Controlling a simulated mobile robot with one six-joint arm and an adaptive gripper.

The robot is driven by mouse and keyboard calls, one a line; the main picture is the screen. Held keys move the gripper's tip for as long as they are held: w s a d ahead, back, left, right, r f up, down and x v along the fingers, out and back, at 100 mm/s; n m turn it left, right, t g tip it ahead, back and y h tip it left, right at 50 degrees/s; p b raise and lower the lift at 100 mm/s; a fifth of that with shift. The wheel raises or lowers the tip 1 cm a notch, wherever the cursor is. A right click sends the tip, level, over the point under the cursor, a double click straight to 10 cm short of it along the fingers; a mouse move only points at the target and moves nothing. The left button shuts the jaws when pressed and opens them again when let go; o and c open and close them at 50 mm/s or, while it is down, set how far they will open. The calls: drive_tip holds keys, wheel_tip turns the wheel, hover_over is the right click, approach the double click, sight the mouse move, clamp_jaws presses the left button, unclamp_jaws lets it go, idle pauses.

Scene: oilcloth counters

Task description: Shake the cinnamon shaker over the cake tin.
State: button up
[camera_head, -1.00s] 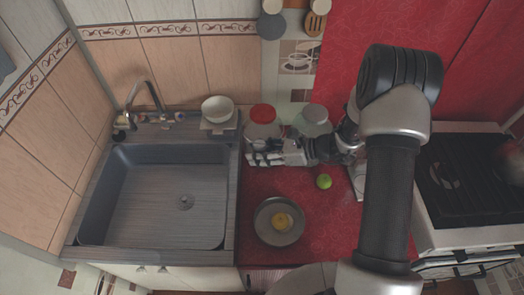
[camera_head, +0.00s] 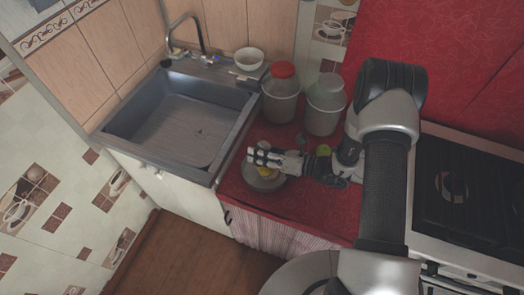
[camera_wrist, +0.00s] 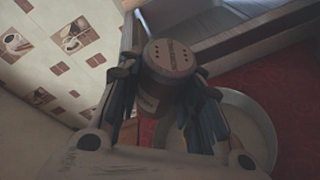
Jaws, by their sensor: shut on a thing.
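My gripper (camera_head: 262,158) is shut on the cinnamon shaker (camera_wrist: 150,98), a dark cylinder with a label and a grey lid with holes, in the wrist view. The lid faces the wrist camera. In the head view my gripper hides most or all of the shaker. The cake tin (camera_head: 262,189) is a round grey dish on the red counter, with something yellow inside, partly hidden under my gripper. In the wrist view its pale rim (camera_wrist: 262,120) shows to the lower right, beyond and below the shaker.
Two large jars, one red-lidded (camera_head: 281,100) and one pale-lidded (camera_head: 324,105), stand behind my gripper. A sink (camera_head: 185,120) with a white bowl (camera_head: 249,59) is at left, a black stove (camera_head: 470,190) at right.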

drive_tip(key=f+m+y+b, duration=0.1)
drive_tip(key=f+m+b, duration=0.1)
drive_tip(key=m+b, duration=0.1)
drive_tip(key=s+f+m+y+b, duration=0.1)
drive_tip(key=m, duration=0.1)
drive_tip(key=shift+a+f+y, duration=0.3)
drive_tip(key=shift+a+f, duration=0.1)
drive_tip(key=m, duration=0.1)
drive_tip(key=r+m+y, duration=0.1)
drive_tip(key=m, duration=0.1)
drive_tip(key=shift+s+a+b, duration=0.1)
drive_tip(key=shift+s+b, duration=0.05)
drive_tip(key=shift+b, duration=0.15)
drive_tip(key=m, duration=0.1)
drive_tip(key=r+m+t+y, duration=0.1)
drive_tip(key=m, duration=0.1)
drive_tip(key=shift+r+m, duration=0.15)
drive_tip(key=shift+m, duration=0.15)
